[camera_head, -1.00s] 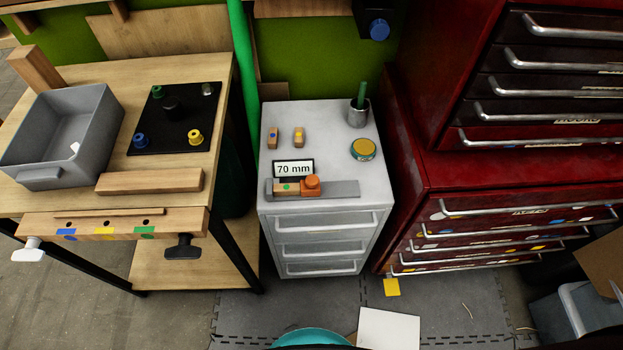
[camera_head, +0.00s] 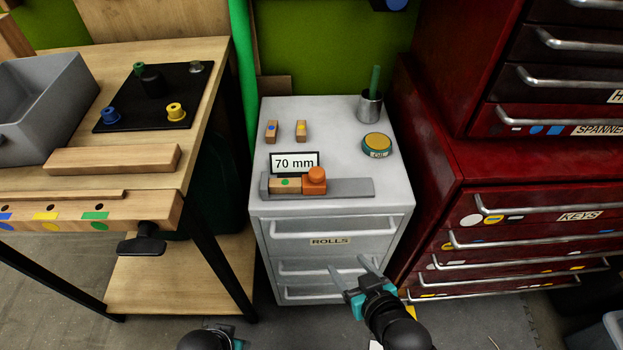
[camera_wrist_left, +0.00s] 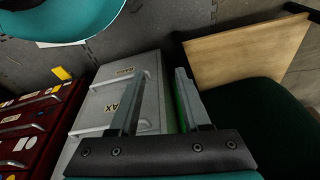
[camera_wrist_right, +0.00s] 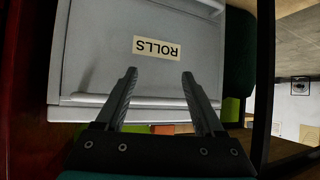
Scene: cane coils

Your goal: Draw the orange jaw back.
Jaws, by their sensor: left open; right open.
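The orange jaw (camera_head: 314,181) stands on a grey metal gauge (camera_head: 345,187) on top of the grey drawer cabinet (camera_head: 350,231). A wooden block with a green dot (camera_head: 286,185) lies on the gauge, against or very near the jaw's left side. A "70 mm" sign (camera_head: 294,161) stands just behind. My right gripper (camera_head: 351,270) is open and empty, in front of the cabinet's drawers and below its top. In the right wrist view its fingers (camera_wrist_right: 158,88) point at the "ROLLS" drawer. My left gripper (camera_wrist_left: 158,85) is open and empty, low beside the cabinet; its fingers are not clear in the head view.
Two small wooden blocks (camera_head: 271,131), a cup with a green rod (camera_head: 370,106) and a round yellow-topped tin (camera_head: 377,145) stand on the cabinet top. A workbench (camera_head: 150,190) is at left, a red tool chest (camera_head: 440,180) at right. The cabinet's front right top is clear.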

